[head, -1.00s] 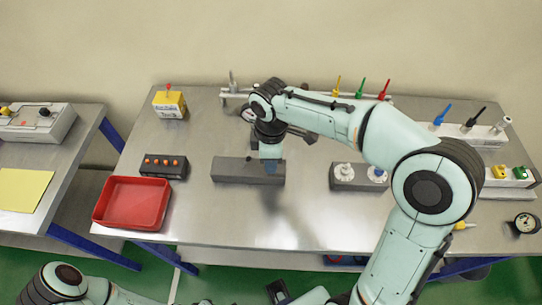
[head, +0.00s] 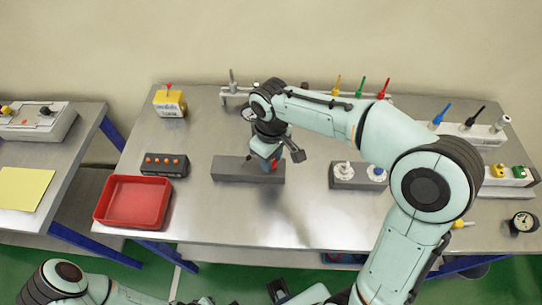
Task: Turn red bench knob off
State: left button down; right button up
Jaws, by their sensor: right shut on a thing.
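A long dark grey block (head: 230,170) lies on the steel bench near its middle. A small patch of red, the red bench knob (head: 274,166), shows at the block's right end. My right gripper (head: 270,167) points down there and is shut on the knob. The gripper and wrist hide most of the knob, so its angle cannot be read.
A red tray (head: 133,203), a strip with orange buttons (head: 164,165) and a yellow box (head: 170,104) stand to the left. A grey block with white dials (head: 344,174) is to the right. A rail with coloured levers runs behind. The bench front is clear.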

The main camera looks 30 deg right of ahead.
dwell(0.5)
jog(key=o, duration=1.1)
jog(key=shift+c, duration=0.2)
jog(key=shift+r, duration=0.1)
pick_arm(q)
jog(key=r+p, duration=0.1)
jog(key=w+r+p, duration=0.1)
jog(key=r, duration=0.1)
jog(key=shift+w, duration=0.3)
pick_arm(e)
notch_tip(320, 180, up, 13)
jog(key=shift+r, duration=0.15)
